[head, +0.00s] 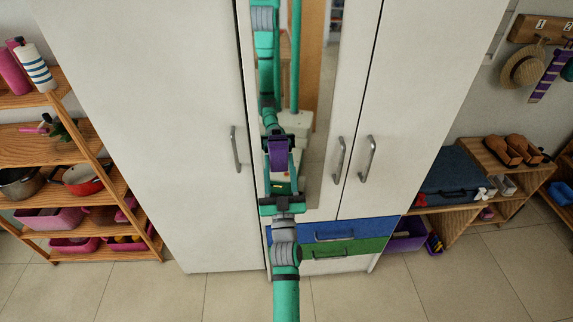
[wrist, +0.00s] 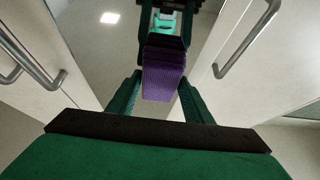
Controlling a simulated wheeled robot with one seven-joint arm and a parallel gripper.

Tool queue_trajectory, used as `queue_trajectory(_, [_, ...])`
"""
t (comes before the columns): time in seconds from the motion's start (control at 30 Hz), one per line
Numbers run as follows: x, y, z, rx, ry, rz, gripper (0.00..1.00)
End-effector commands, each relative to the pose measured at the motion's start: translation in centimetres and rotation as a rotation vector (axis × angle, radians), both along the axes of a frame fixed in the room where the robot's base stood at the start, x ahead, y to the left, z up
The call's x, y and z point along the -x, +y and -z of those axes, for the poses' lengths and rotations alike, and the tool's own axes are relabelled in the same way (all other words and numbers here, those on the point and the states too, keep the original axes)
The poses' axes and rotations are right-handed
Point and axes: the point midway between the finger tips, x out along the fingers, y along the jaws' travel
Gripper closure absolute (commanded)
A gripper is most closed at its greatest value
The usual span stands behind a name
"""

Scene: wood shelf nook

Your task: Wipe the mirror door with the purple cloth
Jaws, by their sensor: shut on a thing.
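The mirror door (head: 312,172) is the middle door of a tall white wardrobe, with a long mirror panel that reflects my arm. The mirror also fills the upper middle of the wrist view (wrist: 95,55). My gripper (head: 281,170) is in front of the mirror's lower part, shut on the purple cloth (head: 278,150). In the wrist view the folded cloth (wrist: 163,82) sits between the two green fingers (wrist: 162,98), its far end towards the glass. The cloth's far end meets or nearly meets its reflection; I cannot tell whether it touches.
Bar handles stand out on the left door (head: 236,150), the mirror door (head: 338,160) and the right door (head: 367,158). Blue (head: 350,229) and green (head: 355,246) drawers lie below. A wooden shelf (head: 95,150) stands left, a low bench (head: 455,208) right.

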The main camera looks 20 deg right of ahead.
Motion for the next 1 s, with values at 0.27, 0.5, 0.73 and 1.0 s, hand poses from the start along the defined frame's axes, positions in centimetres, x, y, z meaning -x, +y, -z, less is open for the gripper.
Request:
queue_trajectory(0.27, [-0.1, 0.4, 0.0, -0.001, 0.001, 0.001, 0.82])
queue_trajectory(0.5, [0.5, 0.4, 0.1, -0.001, 0.002, 0.002, 0.82])
queue_trajectory(0.73, [2.5, 0.9, 0.1, -0.001, 0.002, 0.002, 0.82])
queue_trajectory(1.0, [4.7, 1.6, 0.1, -0.001, 0.001, 0.002, 0.82])
